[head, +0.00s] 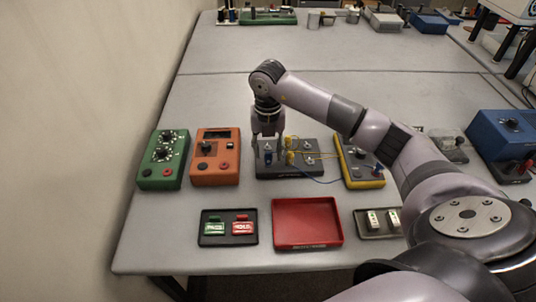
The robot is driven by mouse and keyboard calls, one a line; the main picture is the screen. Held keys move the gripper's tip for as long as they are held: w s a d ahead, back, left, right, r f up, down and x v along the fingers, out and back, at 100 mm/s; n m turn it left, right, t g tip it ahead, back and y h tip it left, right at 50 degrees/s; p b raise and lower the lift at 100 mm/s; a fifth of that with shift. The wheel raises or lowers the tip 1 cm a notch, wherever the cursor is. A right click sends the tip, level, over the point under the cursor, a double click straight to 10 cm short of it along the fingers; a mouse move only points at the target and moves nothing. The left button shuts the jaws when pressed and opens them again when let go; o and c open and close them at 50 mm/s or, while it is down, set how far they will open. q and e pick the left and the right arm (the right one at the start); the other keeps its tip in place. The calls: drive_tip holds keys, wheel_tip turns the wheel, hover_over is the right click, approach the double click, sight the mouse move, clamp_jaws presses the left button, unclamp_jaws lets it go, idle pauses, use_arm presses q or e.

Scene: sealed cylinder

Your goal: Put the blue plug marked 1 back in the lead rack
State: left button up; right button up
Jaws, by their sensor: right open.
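My right gripper (269,150) points down over the left part of a dark grey box (290,172) in the middle of the table. Its fingers are apart. A small blue piece (268,157) shows between or just behind the fingertips; I cannot tell whether they touch it, and no mark 1 is readable. Yellow plugs (291,157) stand on the box beside the gripper, with yellow leads running right. A thin blue lead (325,181) runs from the box to the yellow-edged meter (359,164). I cannot make out the lead rack for certain. My left gripper is out of view.
An orange box (215,172) and a green box (163,175) stand to the left. In front lie a black tray with green and red tags (229,242), an empty red tray (307,237) and a tray with white pieces (365,229).

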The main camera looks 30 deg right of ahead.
wheel_tip(320, 180, up, 9)
idle(0.3)
idle(0.5)
